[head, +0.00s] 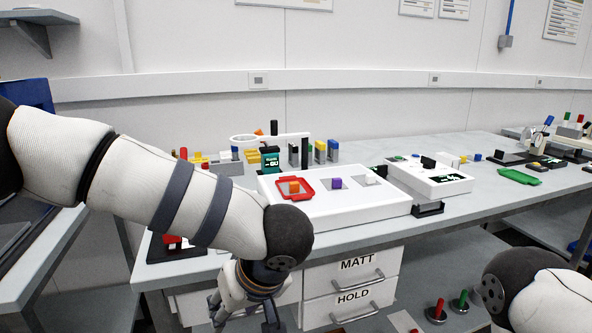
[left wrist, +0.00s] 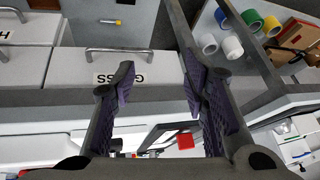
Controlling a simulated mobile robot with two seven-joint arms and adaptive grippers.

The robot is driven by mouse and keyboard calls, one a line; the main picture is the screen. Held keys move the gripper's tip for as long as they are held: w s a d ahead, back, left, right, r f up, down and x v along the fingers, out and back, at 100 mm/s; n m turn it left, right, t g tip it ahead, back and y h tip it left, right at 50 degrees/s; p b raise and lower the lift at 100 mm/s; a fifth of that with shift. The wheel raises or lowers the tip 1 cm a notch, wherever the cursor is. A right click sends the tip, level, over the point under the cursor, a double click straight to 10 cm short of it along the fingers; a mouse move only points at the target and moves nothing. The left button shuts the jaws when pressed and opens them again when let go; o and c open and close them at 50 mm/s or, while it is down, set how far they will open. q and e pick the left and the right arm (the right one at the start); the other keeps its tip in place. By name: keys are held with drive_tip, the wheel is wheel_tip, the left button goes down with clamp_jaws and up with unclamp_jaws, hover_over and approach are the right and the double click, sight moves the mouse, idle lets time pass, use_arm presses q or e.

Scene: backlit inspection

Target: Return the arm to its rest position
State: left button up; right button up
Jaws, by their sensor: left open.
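My left arm crosses the left of the head view, and its gripper (head: 243,316) hangs in front of the bench, below the worktop edge, partly cut off by the frame. In the left wrist view the left gripper (left wrist: 158,80) is open, with its two purple-padded fingers apart and nothing between them. Beyond the fingers are grey drawer fronts with handles, one labelled with a partly covered word (left wrist: 122,79). My right arm shows only as a rounded white and black link at the lower right of the head view; its gripper is out of the frame.
The bench (head: 375,235) carries a white light box (head: 335,212) with a red tray (head: 283,191) and small blocks. Drawers marked MATT and HOLD (head: 352,284) are below the worktop. Colored rolls (left wrist: 251,19) lie in a compartment.

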use_arm(q)
drive_tip(key=s+a+f+m+t+h, duration=0.1)
drive_tip(key=s+a+f+m, duration=0.3)
drive_tip(key=f, duration=0.6)
drive_tip(key=s+a+f+h, duration=0.1)
drive_tip(key=s+a+f, duration=0.2)
drive_tip(key=s+f, duration=0.5)
drive_tip(key=s+a+f+g, duration=0.2)
drive_tip(key=s, duration=0.6)
drive_tip(key=s+a+f+m+g+h, duration=0.1)
drive_tip(key=s+f+g, duration=0.1)
drive_tip(key=s, duration=0.7)
drive_tip(key=s+a+f+g+h, duration=0.1)
drive_tip(key=s+a+f+g, duration=0.1)
drive_tip(key=s, duration=0.6)
drive_tip(key=shift+s+a+f+m+g, duration=0.2)
drive_tip(key=shift+a+f+m+g, duration=0.1)
drive_tip(key=shift+g, duration=0.3)
use_arm(e)
drive_tip(key=shift+s, duration=0.4)
